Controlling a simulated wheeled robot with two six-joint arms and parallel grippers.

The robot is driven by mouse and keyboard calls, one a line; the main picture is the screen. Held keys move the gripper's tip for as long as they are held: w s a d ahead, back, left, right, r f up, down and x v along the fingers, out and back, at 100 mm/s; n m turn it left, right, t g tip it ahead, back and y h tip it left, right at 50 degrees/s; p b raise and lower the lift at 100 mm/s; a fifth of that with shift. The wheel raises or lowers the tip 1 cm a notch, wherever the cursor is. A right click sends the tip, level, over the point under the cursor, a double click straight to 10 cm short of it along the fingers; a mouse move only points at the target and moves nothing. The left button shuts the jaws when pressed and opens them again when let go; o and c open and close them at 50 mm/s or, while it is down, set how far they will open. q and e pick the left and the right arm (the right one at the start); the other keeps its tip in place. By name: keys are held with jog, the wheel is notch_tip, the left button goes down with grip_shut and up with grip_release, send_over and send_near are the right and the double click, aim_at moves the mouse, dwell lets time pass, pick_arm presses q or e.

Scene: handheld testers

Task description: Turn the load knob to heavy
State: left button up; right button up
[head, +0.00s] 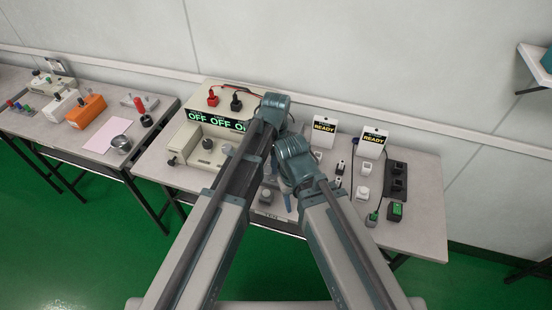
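A beige unit (222,97) with a black display reading OFF in green stands on the middle table, with a red and a black plug on top. A lower beige box (196,151) in front of it carries dark knobs, one on its top (207,143) and one near its left end (172,161). I cannot read any markings that tell which knob is the load knob. My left arm reaches across the unit's right part and hides it. My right arm ends beside it, over the table's middle.
Two white READY stands (324,132) (373,140) are at the right, with small white, black and green devices in front. A dark double-socket block (396,181) stands near them. The left table holds an orange tester (86,111), a pink sheet (108,134) and a metal cup (121,144).

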jog(key=shift+r, duration=0.1)
pick_arm(q)
notch_tip(320, 180, up, 14)
jog(key=p, duration=1.4)
pick_arm(e)
notch_tip(320, 180, up, 14)
pick_arm(q)
jog(key=shift+f, duration=0.1)
pick_arm(e)
jog(key=shift+f, duration=0.2)
pick_arm(q)
jog(key=s+a+n, duration=0.5)
jog(key=a+n, duration=0.4)
jog(key=n, duration=0.1)
jog(key=s+a+n, duration=0.6)
jog(key=a+n, duration=0.2)
jog(key=n, duration=0.1)
jog(key=s+d+m+y, duration=0.1)
jog(key=s+d+m, duration=0.2)
jog(key=d, duration=0.8)
jog(key=shift+s, duration=1.15)
